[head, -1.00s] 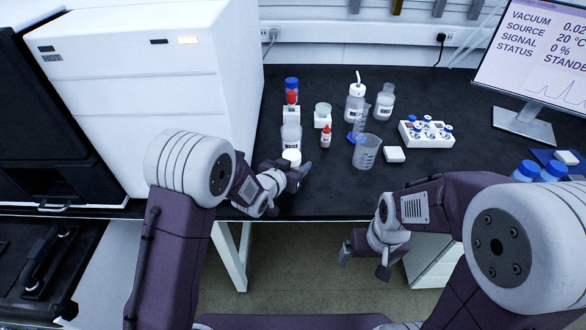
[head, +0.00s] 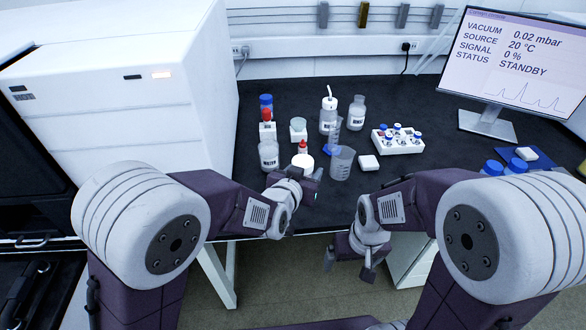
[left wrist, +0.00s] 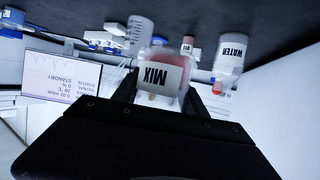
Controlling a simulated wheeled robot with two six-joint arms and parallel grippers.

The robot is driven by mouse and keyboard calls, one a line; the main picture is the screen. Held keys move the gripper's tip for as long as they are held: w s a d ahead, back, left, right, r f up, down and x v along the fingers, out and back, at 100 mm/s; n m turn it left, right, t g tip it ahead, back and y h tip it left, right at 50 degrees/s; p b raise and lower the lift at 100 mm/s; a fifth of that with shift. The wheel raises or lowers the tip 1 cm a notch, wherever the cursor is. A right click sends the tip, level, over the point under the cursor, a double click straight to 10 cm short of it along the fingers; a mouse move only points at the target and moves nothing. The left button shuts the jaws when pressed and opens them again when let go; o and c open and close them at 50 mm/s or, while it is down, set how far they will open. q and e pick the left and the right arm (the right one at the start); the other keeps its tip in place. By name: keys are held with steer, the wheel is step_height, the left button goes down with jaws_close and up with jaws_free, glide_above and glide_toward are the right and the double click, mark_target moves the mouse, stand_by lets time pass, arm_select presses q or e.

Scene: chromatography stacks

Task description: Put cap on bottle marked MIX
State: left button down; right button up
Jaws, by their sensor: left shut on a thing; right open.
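The bottle marked MIX (left wrist: 160,78) stands label towards the camera and upside down in the left wrist view, between my left gripper's fingers. It has a pinkish body. In the head view a white round top (head: 303,161) shows at my left gripper (head: 306,178); its body is mostly hidden. My left gripper is shut on the bottle, near the table's front edge; I cannot tell whether the bottle touches the table. My right gripper (head: 348,262) is open and empty, in front of and below the table edge. I cannot tell which piece is the loose cap.
A vial rack (head: 398,141) and monitor (head: 520,60) stand farther right.

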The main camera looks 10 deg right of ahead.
arm_select(q)
steer(key=shift+s+d+r, duration=0.15)
steer(key=shift+s+d, duration=0.05)
steer(key=c, duration=1.6)
jaws_free()
jaws_close()
steer(key=shift+a, duration=0.1)
steer(key=s+a+r, duration=0.1)
steer(key=s+a, duration=0.1)
steer(key=a, duration=1.1)
steer(key=shift+a, duration=0.2)
steer(key=shift+r, duration=0.1)
